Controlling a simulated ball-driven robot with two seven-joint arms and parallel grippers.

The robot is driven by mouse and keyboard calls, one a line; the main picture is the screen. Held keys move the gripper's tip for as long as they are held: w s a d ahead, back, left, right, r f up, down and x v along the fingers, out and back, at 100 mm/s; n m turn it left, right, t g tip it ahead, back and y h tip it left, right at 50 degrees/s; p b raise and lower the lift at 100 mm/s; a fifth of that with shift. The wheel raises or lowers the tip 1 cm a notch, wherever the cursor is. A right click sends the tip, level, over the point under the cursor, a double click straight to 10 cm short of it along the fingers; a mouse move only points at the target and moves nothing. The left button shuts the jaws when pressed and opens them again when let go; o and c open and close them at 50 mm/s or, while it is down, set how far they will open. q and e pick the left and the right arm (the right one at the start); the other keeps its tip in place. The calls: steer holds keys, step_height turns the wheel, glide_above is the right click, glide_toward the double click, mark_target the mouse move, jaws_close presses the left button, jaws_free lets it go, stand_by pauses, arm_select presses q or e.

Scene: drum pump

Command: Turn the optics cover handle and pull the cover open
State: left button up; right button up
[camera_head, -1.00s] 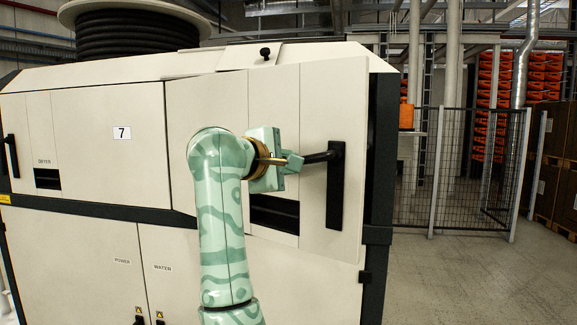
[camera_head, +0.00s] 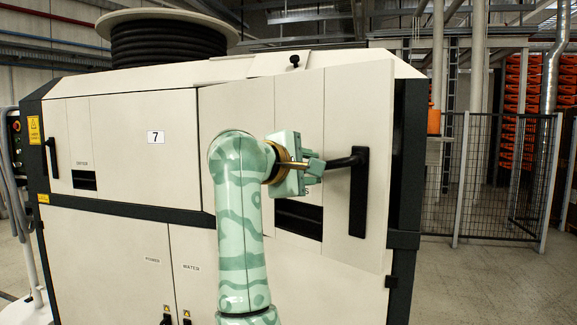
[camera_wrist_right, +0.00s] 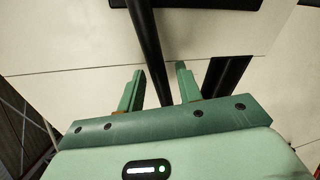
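The optics cover (camera_head: 298,105) is the pale panel on the right of the machine. Its right side stands out from the machine front, so it is partly open. The black handle (camera_head: 345,161) sticks out sideways to the left from its upright black plate (camera_head: 358,205). My right gripper (camera_head: 318,168) is at the handle's free end. In the right wrist view the handle (camera_wrist_right: 151,50) runs between the two fingers of my right gripper (camera_wrist_right: 158,78), which are apart with gaps beside the bar. My left gripper is not in view.
The machine's left panel (camera_head: 130,120) has its own black handle (camera_head: 52,158). A black mesh fence (camera_head: 490,180) stands at the right behind the machine. Grey floor (camera_head: 480,285) is clear at the lower right. A hose reel (camera_head: 165,42) sits on top.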

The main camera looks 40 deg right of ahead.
steer(key=v, duration=1.5)
steer(key=shift+a, duration=0.4)
